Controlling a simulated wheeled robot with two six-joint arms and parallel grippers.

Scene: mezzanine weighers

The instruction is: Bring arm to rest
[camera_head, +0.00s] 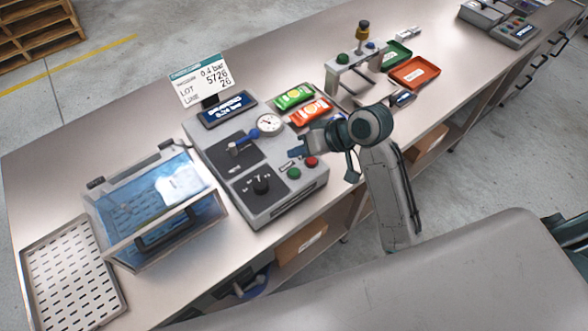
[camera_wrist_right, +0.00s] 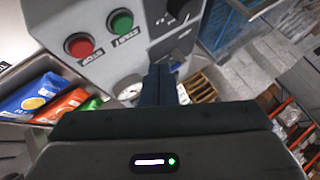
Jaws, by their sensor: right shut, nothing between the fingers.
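My right arm reaches in over the front edge of the bench in the head view. Its gripper (camera_head: 298,153) points left, close to the right side of the grey control unit (camera_head: 282,208), near the red and green buttons. I cannot tell whether it touches the unit. In the right wrist view the two dark fingers (camera_wrist_right: 159,84) are together with nothing between them. The red button (camera_wrist_right: 79,46) and green button (camera_wrist_right: 120,22) show beyond them on the panel. My left gripper is not visible.
A clear-sided tank (camera_head: 155,207) and perforated tray (camera_head: 75,272) stand left. Green (camera_head: 294,97) and orange (camera_head: 310,112) packets lie behind my gripper. A small stand (camera_head: 352,75), green tray (camera_head: 396,54) and red tray (camera_head: 414,73) are farther right. Bench beyond them is mostly clear.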

